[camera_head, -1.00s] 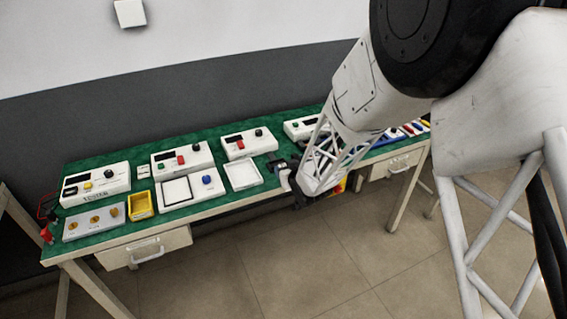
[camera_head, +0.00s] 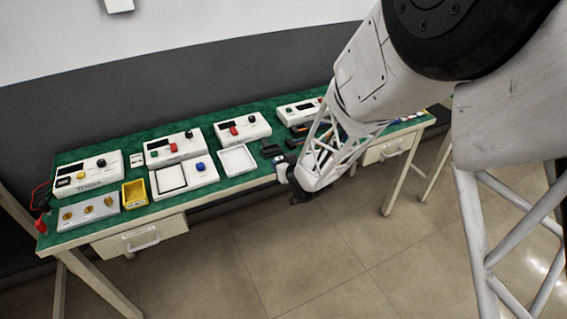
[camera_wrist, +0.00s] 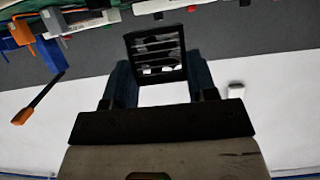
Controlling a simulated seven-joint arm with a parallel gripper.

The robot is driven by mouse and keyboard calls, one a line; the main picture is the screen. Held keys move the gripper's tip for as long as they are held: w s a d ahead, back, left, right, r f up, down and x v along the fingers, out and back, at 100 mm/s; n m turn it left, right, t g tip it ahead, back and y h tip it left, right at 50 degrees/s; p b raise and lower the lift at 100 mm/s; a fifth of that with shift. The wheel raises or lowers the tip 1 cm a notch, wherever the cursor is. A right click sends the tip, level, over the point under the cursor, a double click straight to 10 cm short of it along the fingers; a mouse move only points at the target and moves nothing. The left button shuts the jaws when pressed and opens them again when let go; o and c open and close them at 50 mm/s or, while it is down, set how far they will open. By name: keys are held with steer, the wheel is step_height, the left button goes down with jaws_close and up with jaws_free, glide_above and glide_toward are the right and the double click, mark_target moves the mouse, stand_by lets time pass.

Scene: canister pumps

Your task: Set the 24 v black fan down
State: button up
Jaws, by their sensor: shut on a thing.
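The black fan (camera_wrist: 157,52), a square black frame with slats across it, is in the wrist view. It sits between the two fingers of my gripper (camera_wrist: 161,76), which is shut on it. The fan is held clear of the table, and its label cannot be read. In the head view my gripper (camera_head: 284,173) is at the table's front edge, right of the white square tray (camera_head: 236,160). The fan itself cannot be made out there.
The green-topped table (camera_head: 215,190) carries several white instrument boxes, such as one with a red knob (camera_head: 241,128). Dark items (camera_head: 270,149) lie behind my gripper. Blue and orange tools (camera_wrist: 47,52) show at left in the wrist view.

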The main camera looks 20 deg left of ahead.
steer(key=s+a+n+g+y, duration=0.2)
steer(key=s+a+n+g, duration=0.2)
steer(key=s, duration=0.5)
steer(key=shift+s+a+g+y, duration=0.3)
steer(key=shift+s+a+y, duration=0.1)
steer(key=shift+a, duration=0.55)
steer(key=shift+w, duration=0.1)
steer(key=w+a, duration=0.3)
steer(key=w+a+f, duration=0.1)
steer(key=w+a, duration=0.2)
steer(key=w, duration=0.1)
steer(key=w+a, duration=0.4)
steer(key=shift+w+f, duration=0.1)
steer(key=shift+f, duration=0.1)
steer(key=shift+a, duration=0.1)
steer(key=shift+w+a, duration=0.15)
steer(key=shift+w, duration=0.1)
steer(key=shift+w+a+f, duration=0.1)
steer(key=shift+w+f, duration=0.05)
steer(key=shift+f, duration=1.65)
steer(key=shift+f, duration=0.15)
